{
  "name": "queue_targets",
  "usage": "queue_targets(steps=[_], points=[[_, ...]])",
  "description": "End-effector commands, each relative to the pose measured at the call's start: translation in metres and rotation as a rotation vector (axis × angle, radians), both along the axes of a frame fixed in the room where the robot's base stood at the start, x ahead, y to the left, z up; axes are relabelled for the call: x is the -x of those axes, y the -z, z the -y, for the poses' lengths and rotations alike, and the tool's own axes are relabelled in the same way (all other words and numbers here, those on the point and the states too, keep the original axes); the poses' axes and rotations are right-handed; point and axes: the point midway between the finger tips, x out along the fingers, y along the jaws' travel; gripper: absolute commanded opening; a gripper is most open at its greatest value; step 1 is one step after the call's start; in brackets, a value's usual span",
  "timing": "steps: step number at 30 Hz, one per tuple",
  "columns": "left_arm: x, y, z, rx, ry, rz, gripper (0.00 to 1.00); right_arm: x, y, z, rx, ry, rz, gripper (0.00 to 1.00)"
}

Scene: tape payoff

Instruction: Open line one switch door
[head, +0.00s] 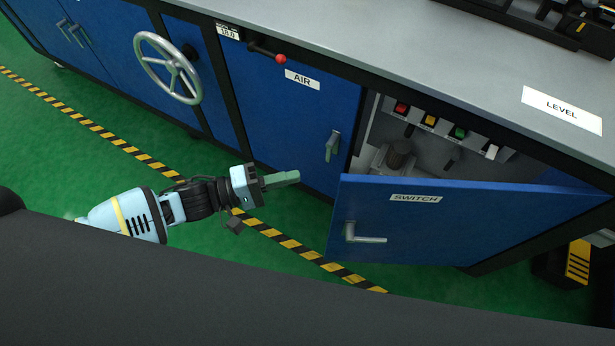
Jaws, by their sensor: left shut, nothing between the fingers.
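The blue switch door (455,225), labelled SWITCH, stands open, swung out from the cabinet on its right side. Its silver lever handle (365,234) is on the door's left part. Behind the door, the compartment (440,145) shows a row of red, yellow, green and white switches and a grey motor-like part; its lower part is hidden by the door. My left gripper (297,177) is shut and empty, to the left of the door's free edge and apart from it, in front of the AIR door. My right gripper is not in view.
The blue AIR door (285,120) with its handle (332,146) is closed. A silver handwheel (168,68) and a red-knobbed lever (280,59) stick out of the cabinet. A grey worktop (400,40) runs above. Green floor with a striped line (120,143) lies in front.

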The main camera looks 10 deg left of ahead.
Motion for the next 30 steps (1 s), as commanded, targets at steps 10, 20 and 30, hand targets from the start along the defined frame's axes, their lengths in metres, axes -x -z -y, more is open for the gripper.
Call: queue_targets(steps=[10, 20, 30], points=[[-0.026, -0.001, 0.052, 0.003, 0.001, 0.003, 0.00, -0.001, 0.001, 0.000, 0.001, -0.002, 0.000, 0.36], [-0.028, 0.000, 0.086, 0.003, 0.000, -0.003, 0.00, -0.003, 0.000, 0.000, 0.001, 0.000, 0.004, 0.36], [-0.004, -0.001, 0.089, 0.001, -0.001, 0.002, 0.00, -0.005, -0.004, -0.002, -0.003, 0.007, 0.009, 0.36]])
